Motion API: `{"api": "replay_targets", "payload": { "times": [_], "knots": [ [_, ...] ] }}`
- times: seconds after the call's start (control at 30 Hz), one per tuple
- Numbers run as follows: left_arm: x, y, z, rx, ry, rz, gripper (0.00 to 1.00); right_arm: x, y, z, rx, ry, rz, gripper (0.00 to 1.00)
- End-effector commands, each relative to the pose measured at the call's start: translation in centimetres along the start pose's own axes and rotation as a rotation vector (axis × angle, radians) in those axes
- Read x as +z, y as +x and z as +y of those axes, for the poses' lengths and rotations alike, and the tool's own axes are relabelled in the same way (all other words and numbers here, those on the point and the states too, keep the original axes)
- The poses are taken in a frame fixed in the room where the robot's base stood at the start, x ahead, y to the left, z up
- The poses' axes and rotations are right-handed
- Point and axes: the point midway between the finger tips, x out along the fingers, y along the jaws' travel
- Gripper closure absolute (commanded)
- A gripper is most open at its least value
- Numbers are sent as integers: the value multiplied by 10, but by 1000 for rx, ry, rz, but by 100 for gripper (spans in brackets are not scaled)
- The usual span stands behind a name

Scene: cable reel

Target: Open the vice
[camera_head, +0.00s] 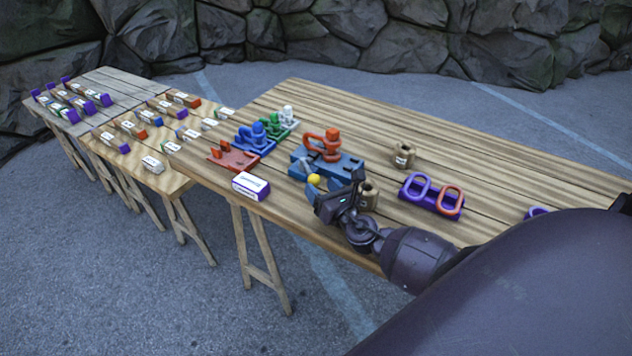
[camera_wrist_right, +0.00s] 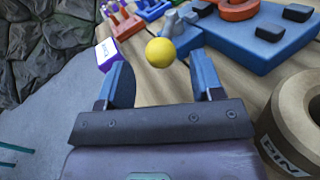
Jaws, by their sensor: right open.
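The blue vice (camera_head: 348,165) stands on the long wooden table, with an orange-red ring-handled part (camera_head: 322,146) on it. A grey lever on the vice's near side ends in a yellow ball knob (camera_head: 313,180). The blue vice body (camera_wrist_right: 262,48) and the yellow knob (camera_wrist_right: 160,52) also show in the right wrist view. My right gripper (camera_head: 334,186) is open at the near side of the vice. In the wrist view the knob appears between and just beyond its fingertips (camera_wrist_right: 163,72); I see no contact. My left gripper is not in view.
A tan cup-like cylinder (camera_head: 369,196) stands close beside my right gripper; another (camera_head: 403,155) stands farther back. A purple-white box (camera_head: 250,186) lies to the left. A purple rack (camera_head: 431,196) with rings is to the right. The table's back right is clear.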

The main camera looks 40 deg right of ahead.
Motion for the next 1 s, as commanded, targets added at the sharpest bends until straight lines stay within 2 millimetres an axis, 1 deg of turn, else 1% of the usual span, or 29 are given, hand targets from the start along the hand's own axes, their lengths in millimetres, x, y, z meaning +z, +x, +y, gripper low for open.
{"api": "replay_targets", "payload": {
  "times": [0.03, 0.2, 0.4, 0.57, 0.83, 0.93, 1.0],
  "knots": [
    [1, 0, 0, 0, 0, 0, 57, -1, -11, -1, -1, 0, 2, 40],
    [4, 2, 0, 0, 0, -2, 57, -1, -40, -1, -1, 0, 1, 40],
    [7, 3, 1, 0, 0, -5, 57, -1, -63, 0, 0, -1, 0, 40],
    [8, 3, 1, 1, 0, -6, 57, 0, -70, 0, 0, -1, 0, 40],
    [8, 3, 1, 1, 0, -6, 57, 0, -70, 0, 0, 0, -1, 40],
    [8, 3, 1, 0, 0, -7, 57, 2, -68, 2, 3, 0, -6, 55],
    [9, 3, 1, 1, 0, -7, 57, 9, -60, 6, 12, 1, -22, 66]
  ]
}}
